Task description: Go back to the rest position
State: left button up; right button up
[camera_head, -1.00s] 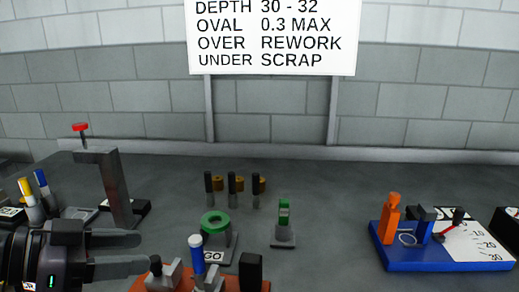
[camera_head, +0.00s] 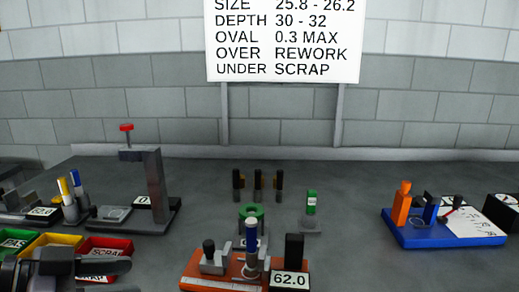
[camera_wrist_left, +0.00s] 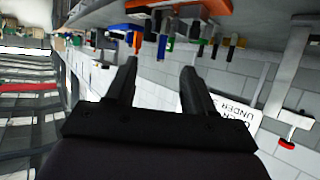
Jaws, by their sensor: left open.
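My left gripper (camera_head: 105,265) is at the lower left of the head view, partly cut off by the frame edge, in front of the yellow and red bins. In the left wrist view its two fingers (camera_wrist_left: 158,85) stand apart with nothing between them. The bench and its tools appear upside down and farther off in that view. My right gripper is in neither view.
The grey bench (camera_head: 345,190) carries an orange fixture (camera_head: 205,270) with a blue-topped piece, a green ring (camera_head: 252,212), a blue fixture (camera_head: 440,232) and a tall press (camera_head: 155,185). Bins include a yellow bin (camera_head: 45,241) and a red scrap bin (camera_head: 105,245).

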pick_arm(q)
jog(key=s+d+f+n+g+y, duration=0.1)
jog(key=s+d+f+y, duration=0.15)
jog(key=f, duration=0.55)
jog(key=s+d+f+n+y, duration=0.1)
jog(key=s+d+f, duration=0.15)
jog(key=f, duration=0.65)
jog(key=s+a+f+n+g+y, duration=0.2)
jog(key=s+a+f+n+y, duration=0.15)
jog(key=s, duration=0.25)
jog(key=s+a+f+n+g+y, duration=0.1)
jog(key=s+a+f+n+y, duration=0.25)
jog(key=s+f, duration=0.2)
jog(key=w+d+f+t+h+p, duration=0.2)
jog(key=w+d+f+t, duration=0.1)
jog(key=w+f+t, duration=0.3)
jog(key=shift+w+f+m+t, duration=0.2)
jog(key=shift+f+m+t, duration=0.1)
jog(key=shift+f, duration=0.2)
